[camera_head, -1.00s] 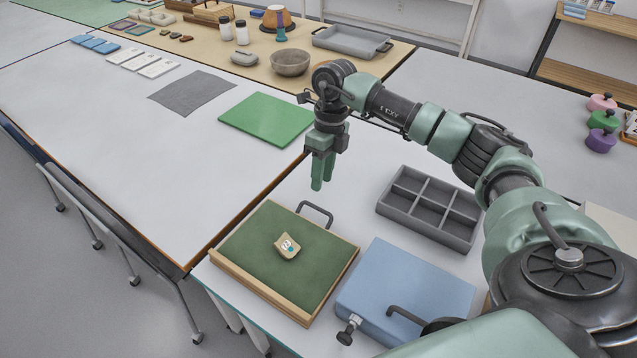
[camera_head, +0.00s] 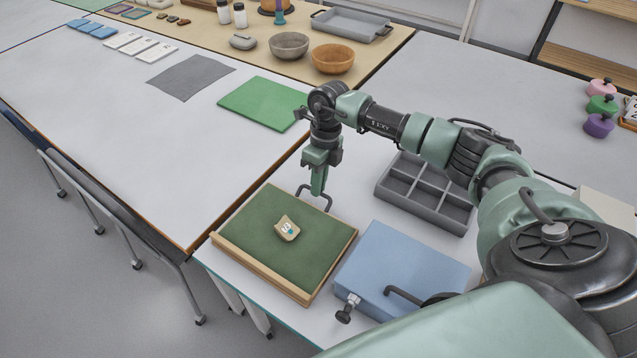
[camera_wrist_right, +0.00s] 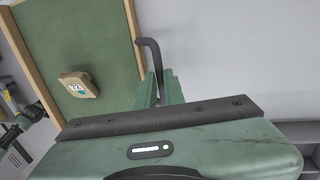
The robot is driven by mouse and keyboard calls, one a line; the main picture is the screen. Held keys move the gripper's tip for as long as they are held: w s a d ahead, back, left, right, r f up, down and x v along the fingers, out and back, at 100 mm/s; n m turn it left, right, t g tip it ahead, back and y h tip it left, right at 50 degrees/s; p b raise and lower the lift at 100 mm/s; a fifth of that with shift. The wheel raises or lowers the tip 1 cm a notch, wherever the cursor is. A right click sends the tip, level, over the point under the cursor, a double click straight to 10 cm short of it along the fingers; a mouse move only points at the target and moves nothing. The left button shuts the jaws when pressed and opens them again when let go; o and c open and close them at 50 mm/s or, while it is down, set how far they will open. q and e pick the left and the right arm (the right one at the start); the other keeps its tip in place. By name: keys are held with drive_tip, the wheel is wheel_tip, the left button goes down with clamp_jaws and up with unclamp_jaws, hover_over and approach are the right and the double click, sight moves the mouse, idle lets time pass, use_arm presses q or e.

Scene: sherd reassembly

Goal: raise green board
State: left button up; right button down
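The green board (camera_head: 262,250) is a dark green panel in a pale wooden frame, lying on the near table with a dark handle (camera_head: 316,193) at its far edge. A small beige sherd (camera_head: 287,228) with a white label lies on it. My right gripper (camera_head: 318,188) points down at the handle. In the right wrist view, the handle (camera_wrist_right: 149,52) runs down between the two slightly parted fingers (camera_wrist_right: 159,90); whether they touch it is unclear. The board (camera_wrist_right: 100,38) and sherd (camera_wrist_right: 78,86) show there too.
A blue case (camera_head: 400,268) lies right of the board, with a grey compartment tray (camera_head: 425,195) behind it. A bright green mat (camera_head: 262,104) and grey cloth (camera_head: 190,76) lie on the left table. Bowls (camera_head: 332,59) stand farther back.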

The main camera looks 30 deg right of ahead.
use_arm(q)
drive_tip(key=shift+s, duration=0.35)
drive_tip(key=shift+a, duration=0.1)
use_arm(e)
drive_tip(key=shift+r, duration=0.1)
idle(0.4)
use_arm(q)
drive_tip(key=shift+r, duration=0.15)
use_arm(e)
drive_tip(key=shift+r, duration=0.15)
idle(0.4)
